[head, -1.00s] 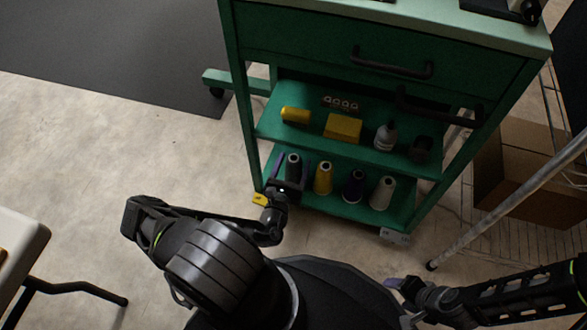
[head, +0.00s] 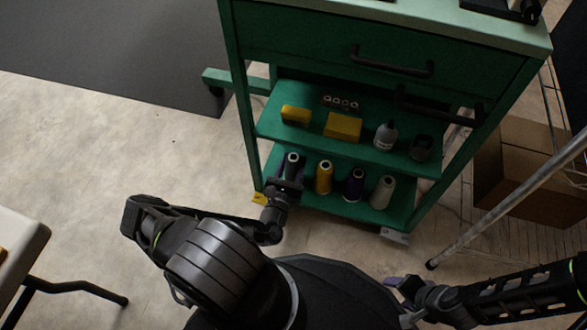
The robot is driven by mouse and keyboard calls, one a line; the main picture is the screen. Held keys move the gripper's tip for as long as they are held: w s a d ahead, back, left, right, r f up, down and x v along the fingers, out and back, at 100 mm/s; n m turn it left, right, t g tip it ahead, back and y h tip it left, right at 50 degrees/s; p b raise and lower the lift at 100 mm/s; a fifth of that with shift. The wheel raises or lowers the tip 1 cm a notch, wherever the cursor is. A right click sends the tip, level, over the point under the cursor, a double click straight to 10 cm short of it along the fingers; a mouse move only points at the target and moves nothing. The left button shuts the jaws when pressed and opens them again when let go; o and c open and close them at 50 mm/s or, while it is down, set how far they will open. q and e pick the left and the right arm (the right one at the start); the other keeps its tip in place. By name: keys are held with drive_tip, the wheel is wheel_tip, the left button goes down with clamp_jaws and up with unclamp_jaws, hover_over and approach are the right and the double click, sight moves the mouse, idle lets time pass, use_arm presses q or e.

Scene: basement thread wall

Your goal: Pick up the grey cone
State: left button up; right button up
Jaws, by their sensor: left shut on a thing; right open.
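The grey cone (head: 291,164) stands at the left end of the green cart's bottom shelf in the head view. My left gripper (head: 288,178) reaches into that shelf from the front and is shut on the grey cone. The fingers hide part of its lower body, so I cannot tell whether its base touches the shelf. My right gripper (head: 396,284) is open and empty, low in the view in front of the cart.
Yellow (head: 323,178), dark purple (head: 354,185) and white (head: 382,192) cones stand to the right on the bottom shelf (head: 334,205). The shelf above holds a yellow box (head: 343,127), a bottle (head: 386,135) and small items. A metal pole (head: 505,200) stands at right.

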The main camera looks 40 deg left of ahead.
use_arm(q)
clamp_jaws()
wheel_tip(320, 180, up, 10)
drive_tip(key=p, duration=0.6)
idle(1.1)
